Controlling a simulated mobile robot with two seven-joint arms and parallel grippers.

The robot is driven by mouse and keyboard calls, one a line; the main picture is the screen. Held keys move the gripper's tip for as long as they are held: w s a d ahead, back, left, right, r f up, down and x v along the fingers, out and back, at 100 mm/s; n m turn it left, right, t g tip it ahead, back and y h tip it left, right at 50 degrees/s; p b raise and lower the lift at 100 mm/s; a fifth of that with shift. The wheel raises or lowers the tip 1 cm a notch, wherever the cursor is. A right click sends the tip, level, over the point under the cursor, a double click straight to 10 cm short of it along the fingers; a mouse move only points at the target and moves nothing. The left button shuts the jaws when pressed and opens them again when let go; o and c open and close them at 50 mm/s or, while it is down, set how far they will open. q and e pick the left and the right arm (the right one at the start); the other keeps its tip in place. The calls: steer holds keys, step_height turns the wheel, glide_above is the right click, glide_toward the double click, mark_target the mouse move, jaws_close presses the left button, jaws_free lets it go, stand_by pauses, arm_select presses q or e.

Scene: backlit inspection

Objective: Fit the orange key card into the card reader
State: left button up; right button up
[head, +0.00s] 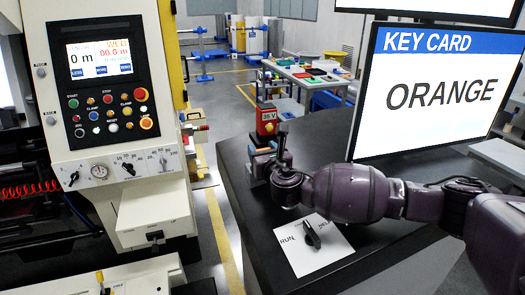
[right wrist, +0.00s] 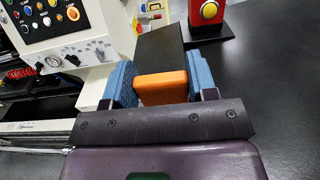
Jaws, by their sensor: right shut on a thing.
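My right gripper (head: 262,163) is over the far left part of the black table, its arm coming in from the right. In the right wrist view, its two blue fingers (right wrist: 161,86) are shut on the orange key card (right wrist: 160,89), whose orange end shows between them. A dark flat slab (right wrist: 160,48) lies directly beyond the orange end; I cannot tell whether it is part of the card or the card reader. I cannot make out a card slot in either view. My left gripper is not in view.
A red box (head: 266,122) stands at the table's far edge, just beyond my right gripper. A white plate with a black knob (head: 311,236) lies nearer on the table. A monitor (head: 435,85) reading KEY CARD ORANGE stands at right. A machine control panel (head: 105,90) is at left.

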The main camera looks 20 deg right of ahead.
steer(key=o, duration=0.9)
steer(key=shift+f, duration=0.1)
steer(key=shift+r, duration=0.2)
steer(key=shift+s+f, duration=0.1)
steer(key=shift+s, duration=0.15)
steer(key=s+b, duration=0.1)
steer(key=s, duration=0.4)
steer(key=s+b, duration=0.1)
steer(key=s, duration=0.5)
steer(key=shift+s+d, duration=0.2)
steer(key=shift+s, duration=0.05)
